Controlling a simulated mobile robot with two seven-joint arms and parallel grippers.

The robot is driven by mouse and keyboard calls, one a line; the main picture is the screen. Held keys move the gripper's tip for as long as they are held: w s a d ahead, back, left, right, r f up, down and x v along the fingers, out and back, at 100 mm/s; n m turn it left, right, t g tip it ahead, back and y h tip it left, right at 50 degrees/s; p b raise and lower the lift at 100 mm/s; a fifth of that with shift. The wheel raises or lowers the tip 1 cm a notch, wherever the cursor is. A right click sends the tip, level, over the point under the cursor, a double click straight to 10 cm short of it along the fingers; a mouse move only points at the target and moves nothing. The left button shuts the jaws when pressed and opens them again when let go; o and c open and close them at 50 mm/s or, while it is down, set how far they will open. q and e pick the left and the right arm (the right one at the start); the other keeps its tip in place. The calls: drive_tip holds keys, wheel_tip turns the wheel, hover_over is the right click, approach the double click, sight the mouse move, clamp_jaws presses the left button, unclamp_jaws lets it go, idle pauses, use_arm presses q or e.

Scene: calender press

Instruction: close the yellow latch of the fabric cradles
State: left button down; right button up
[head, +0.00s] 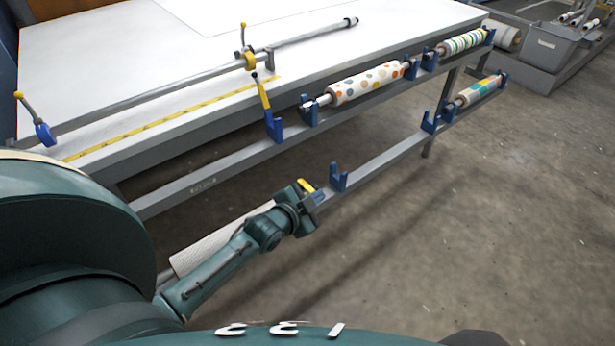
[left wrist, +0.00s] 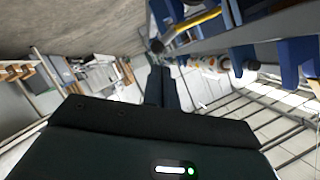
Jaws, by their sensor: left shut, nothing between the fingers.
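My left gripper (head: 312,194) is shut and empty at the lower rail's near end, close to a short yellow latch (head: 306,185). Whether they touch is hidden. In the left wrist view a yellow bar (left wrist: 197,29) lies above and right of the shut fingers (left wrist: 160,86). Another yellow-handled latch (head: 263,92) stands raised and tilted on a blue cradle (head: 273,127) of the upper rail. An empty blue cradle (head: 339,178) is just right of the gripper. A white fabric roll (head: 215,238) lies partly behind my left arm. My right gripper is not in view.
The white table (head: 190,45) carries a long grey bar (head: 160,92) and yellow measuring tape (head: 160,125). A dotted roll (head: 366,83), striped roll (head: 464,44) and checkered roll (head: 480,91) rest in cradles. Grey bin (head: 548,45) stands top right. The floor at right is clear.

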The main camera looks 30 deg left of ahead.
use_arm(q)
drive_tip(key=shift+s+d+f, duration=0.1)
drive_tip(key=shift+d+f, duration=0.15)
drive_tip(key=shift+f, duration=0.65)
drive_tip(key=shift+r+p, duration=0.8)
